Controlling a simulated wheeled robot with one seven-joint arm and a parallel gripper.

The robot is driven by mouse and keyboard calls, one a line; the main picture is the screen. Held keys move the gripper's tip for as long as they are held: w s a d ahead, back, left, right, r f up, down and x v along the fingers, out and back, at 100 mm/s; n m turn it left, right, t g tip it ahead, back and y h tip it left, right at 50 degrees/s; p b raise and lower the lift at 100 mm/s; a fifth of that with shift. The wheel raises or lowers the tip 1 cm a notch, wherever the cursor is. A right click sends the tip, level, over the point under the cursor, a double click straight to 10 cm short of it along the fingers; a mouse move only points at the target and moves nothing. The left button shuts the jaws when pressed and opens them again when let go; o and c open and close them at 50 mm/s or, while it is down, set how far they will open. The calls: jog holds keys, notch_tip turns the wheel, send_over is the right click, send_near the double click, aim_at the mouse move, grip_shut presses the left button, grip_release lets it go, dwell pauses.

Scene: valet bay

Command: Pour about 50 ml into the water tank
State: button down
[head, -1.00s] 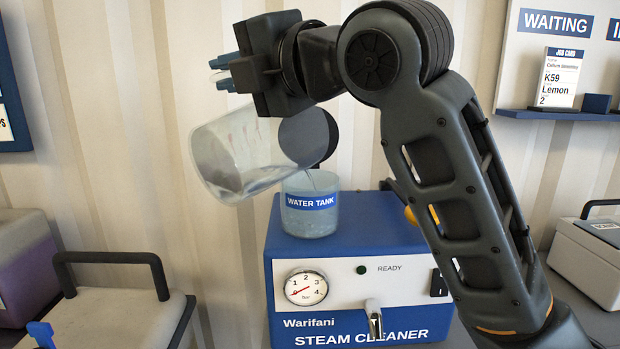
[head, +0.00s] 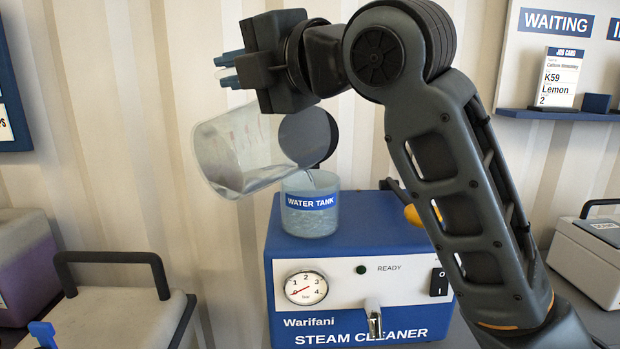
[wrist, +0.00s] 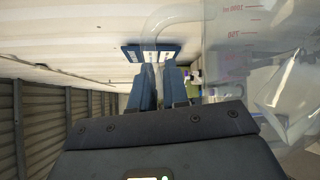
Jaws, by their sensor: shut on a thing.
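A clear measuring jug (head: 225,150) hangs tilted in the head view, its mouth to the right and its base to the left. Water lies along its lower side, and a thin stream shows at the lip, above the open top of the water tank (head: 310,222). The clear tank, with a blue label, sits on the steam cleaner (head: 350,245) and holds liquid. My gripper (head: 228,70) is shut on the jug's handle, above and left of the tank. In the wrist view the fingers (wrist: 160,80) close around the handle, and the jug's red marks (wrist: 235,32) show, too unclear to read a level.
A dark round disc (head: 312,136) stands behind the jug's mouth, above the tank. A case with a black handle (head: 110,258) is at the lower left. A pale box (head: 592,255) is at the right. A shelf with a job card (head: 558,78) is on the wall.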

jog(key=shift+w+d+r, duration=0.1)
dwell(0.3)
jog(key=s+a+f+n+b, duration=0.5)
jog(key=f+n+b, duration=0.1)
jog(key=b, duration=0.2)
jog(key=shift+s+a+f, duration=0.2)
jog(key=shift+s+a, duration=0.1)
jog(key=shift+s, duration=0.1)
dwell(1.1)
jog(key=s+a+f+n+b, duration=0.2)
jog(key=f+n+b, duration=0.2)
jog(key=f+b, duration=0.1)
jog(key=s+a+f+n+b, duration=0.2)
jog(key=f+n+b, duration=0.3)
jog(key=shift+s+a+f+n+t, duration=0.3)
jog(key=shift+s+a+t, duration=0.05)
jog(key=shift+a+t, duration=0.05)
